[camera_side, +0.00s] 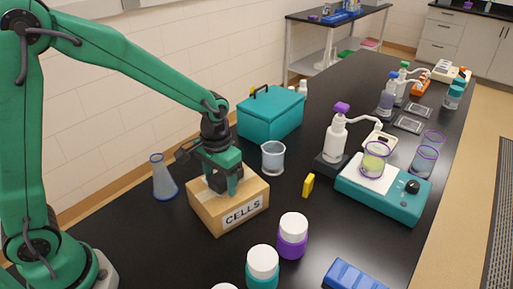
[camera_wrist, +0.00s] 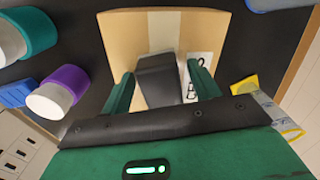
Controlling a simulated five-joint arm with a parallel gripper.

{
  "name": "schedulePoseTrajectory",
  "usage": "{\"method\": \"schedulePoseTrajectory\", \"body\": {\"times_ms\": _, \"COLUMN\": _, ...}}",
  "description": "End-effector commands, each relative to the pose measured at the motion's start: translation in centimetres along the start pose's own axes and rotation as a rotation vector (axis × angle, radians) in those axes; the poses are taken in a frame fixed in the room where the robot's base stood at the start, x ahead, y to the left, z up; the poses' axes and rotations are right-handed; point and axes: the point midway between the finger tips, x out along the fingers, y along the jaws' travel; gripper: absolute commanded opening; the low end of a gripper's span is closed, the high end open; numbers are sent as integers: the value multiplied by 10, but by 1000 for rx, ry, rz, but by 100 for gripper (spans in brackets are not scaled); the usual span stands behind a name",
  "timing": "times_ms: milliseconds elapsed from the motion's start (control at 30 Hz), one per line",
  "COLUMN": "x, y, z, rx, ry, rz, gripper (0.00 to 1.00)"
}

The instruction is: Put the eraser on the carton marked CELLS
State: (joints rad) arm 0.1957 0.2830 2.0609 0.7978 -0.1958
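The brown carton (camera_side: 206,213) marked CELLS stands on the black bench in the side view. It also fills the upper middle of the wrist view (camera_wrist: 120,32). A dark grey block (camera_wrist: 157,78), which I take to be the eraser, is on the carton's top, between the fingers of my gripper (camera_wrist: 163,76). Part of the carton's white label shows between the block and the right finger, so the fingers stand apart from it on that side. In the side view my gripper (camera_side: 229,186) points down at the carton's top, and the block is hard to make out there.
A flask (camera_side: 164,178) stands left of the carton and a beaker (camera_side: 273,158) behind it. A small yellow block (camera_side: 308,185) lies to the right. White-capped purple (camera_side: 292,238) and teal (camera_side: 262,268) jars stand in front. A teal box (camera_side: 270,118) is behind.

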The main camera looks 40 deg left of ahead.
Motion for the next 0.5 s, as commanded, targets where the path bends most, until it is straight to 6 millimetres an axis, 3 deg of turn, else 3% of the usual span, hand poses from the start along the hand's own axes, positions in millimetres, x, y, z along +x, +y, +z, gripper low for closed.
{"method": "schedulePoseTrajectory", "body": {"times_ms": 267, "x": -3, "y": 0, "z": 0, "rx": 0, "ry": 2, "rz": 0, "gripper": 61}}
{"method": "schedulePoseTrajectory", "body": {"times_ms": 500, "x": -20, "y": 0, "z": -1, "rx": 0, "ry": 5, "rz": 1, "gripper": 61}}
